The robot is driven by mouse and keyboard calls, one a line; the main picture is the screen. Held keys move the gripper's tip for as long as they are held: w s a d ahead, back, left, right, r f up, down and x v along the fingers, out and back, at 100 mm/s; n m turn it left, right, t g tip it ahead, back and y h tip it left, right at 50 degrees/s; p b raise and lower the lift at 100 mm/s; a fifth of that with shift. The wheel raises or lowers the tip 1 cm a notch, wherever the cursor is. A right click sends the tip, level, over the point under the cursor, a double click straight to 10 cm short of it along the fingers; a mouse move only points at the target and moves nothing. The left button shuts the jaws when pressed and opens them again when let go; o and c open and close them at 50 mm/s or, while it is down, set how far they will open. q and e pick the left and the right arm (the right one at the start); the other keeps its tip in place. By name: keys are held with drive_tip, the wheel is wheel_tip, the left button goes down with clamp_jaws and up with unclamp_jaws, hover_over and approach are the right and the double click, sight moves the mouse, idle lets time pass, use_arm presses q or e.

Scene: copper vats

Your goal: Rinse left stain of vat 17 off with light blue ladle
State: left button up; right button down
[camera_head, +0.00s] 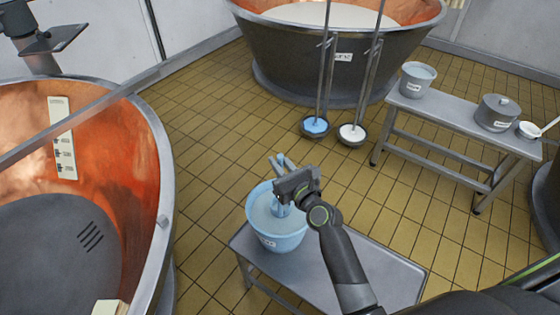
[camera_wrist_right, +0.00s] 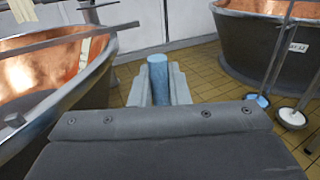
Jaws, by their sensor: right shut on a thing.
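My right gripper (camera_head: 282,168) is above the light blue bucket (camera_head: 262,236) on the low grey bench. It is shut on the light blue ladle (camera_head: 281,209), whose handle stands between the fingers in the right wrist view (camera_wrist_right: 158,79). The ladle's lower part reaches down into the bucket's opening; its bowl is hidden. A copper-lined vat (camera_head: 100,130) stands at the left, with a pale marked strip on its inner wall. A second vat (camera_head: 330,75) at the back bears a label too small to read. I cannot make out a stain clearly. My left gripper is not in view.
The low bench (camera_head: 385,268) stands beside the left vat. A bar crosses that vat. Two long-handled tools stand in round dishes (camera_head: 316,127) by the back vat. A second bench (camera_head: 460,122) holds a bucket, a lidded pot and a white ladle.

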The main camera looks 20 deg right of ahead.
wheel_tip(320, 180, down, 7)
drive_tip(key=b, duration=0.5)
drive_tip(key=shift+r, duration=0.2)
idle(0.6)
wheel_tip(320, 180, up, 20)
drive_tip(key=p, duration=2.1)
drive_tip(key=shift+r+p, duration=0.2)
drive_tip(key=shift+p, duration=0.15)
